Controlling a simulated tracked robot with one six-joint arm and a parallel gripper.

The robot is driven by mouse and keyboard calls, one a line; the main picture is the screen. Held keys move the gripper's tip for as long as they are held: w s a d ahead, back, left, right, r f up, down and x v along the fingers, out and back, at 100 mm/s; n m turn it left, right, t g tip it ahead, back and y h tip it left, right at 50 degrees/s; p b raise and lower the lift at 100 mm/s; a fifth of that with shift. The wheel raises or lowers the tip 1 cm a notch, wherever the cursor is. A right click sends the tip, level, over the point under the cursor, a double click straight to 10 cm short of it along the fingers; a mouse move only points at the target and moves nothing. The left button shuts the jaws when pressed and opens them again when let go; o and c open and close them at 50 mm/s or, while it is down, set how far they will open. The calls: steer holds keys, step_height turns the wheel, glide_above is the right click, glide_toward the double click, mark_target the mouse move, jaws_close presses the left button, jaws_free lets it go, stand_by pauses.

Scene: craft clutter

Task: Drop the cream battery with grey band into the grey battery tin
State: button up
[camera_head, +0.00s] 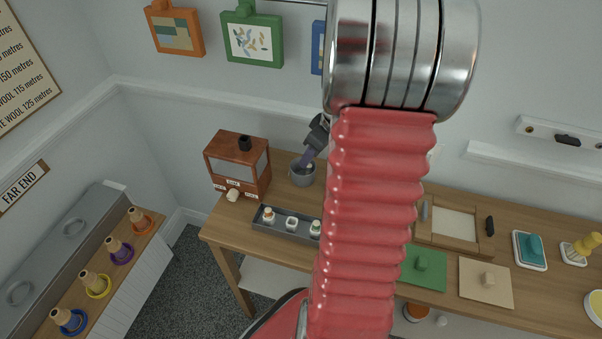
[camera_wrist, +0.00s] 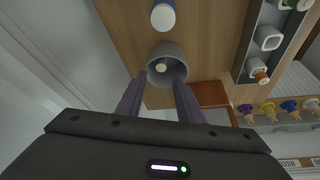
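The grey battery tin (camera_head: 303,174) stands on the wooden table beside the wooden box. It also shows in the wrist view (camera_wrist: 178,52), from above. A small cream round end (camera_wrist: 161,68) shows inside the tin's mouth; it looks like the battery end-on, but no grey band can be made out. My gripper (camera_head: 306,163) points down at the tin from above. In the wrist view its two dark purple fingers (camera_wrist: 160,85) are spread apart with the tin showing between their tips. Nothing is visibly gripped.
A wooden box (camera_head: 228,178) stands left of the tin. A dark tray (camera_head: 267,228) with white holders lies in front. A white-topped blue cylinder (camera_wrist: 162,18) stands near the tin. Green (camera_head: 415,276) and cream boards lie to the right. My arm hides the middle of the table.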

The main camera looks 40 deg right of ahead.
steer(key=shift+r, duration=0.1)
steer(key=v, duration=1.3)
steer(key=shift+s+r, duration=0.2)
steer(key=shift+r, duration=0.05)
stand_by(0.8)
steer(key=s+a+r, duration=0.2)
steer(key=a, duration=1.5)
steer(key=s+a+r+m+t, duration=0.1)
steer(key=s+a+r, duration=0.1)
steer(key=a, duration=1.5)
steer(key=shift+a+r+m+h, duration=0.25)
steer(key=shift+r+m+h, duration=0.05)
steer(key=shift+d, duration=0.1)
